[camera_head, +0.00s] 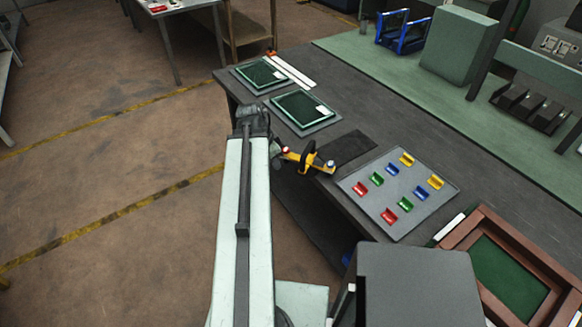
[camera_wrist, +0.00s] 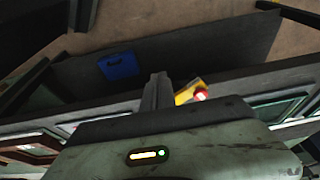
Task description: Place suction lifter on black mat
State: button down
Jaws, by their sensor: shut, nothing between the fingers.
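My gripper (camera_head: 277,149) is just left of the lifter's left end, partly hidden by my arm. In the wrist view my gripper (camera_wrist: 156,91) is shut and empty, and part of the lifter (camera_wrist: 187,93) with a red-and-white end shows right beside the fingers.
A grey tray (camera_head: 445,191) with several small coloured bins lies right of the mat. Two green framed panels (camera_head: 303,108) lie beyond it to the left. A brown frame (camera_head: 545,268) is at lower right. A blue bin (camera_wrist: 118,65) shows in the wrist view.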

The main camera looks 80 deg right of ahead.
jog(key=s+d+f+b, duration=0.4)
jog(key=s+f+b, duration=0.1)
jog(key=f+b, duration=0.4)
jog(key=shift+d+f+b, duration=0.3)
jog(key=shift+d+b, duration=0.05)
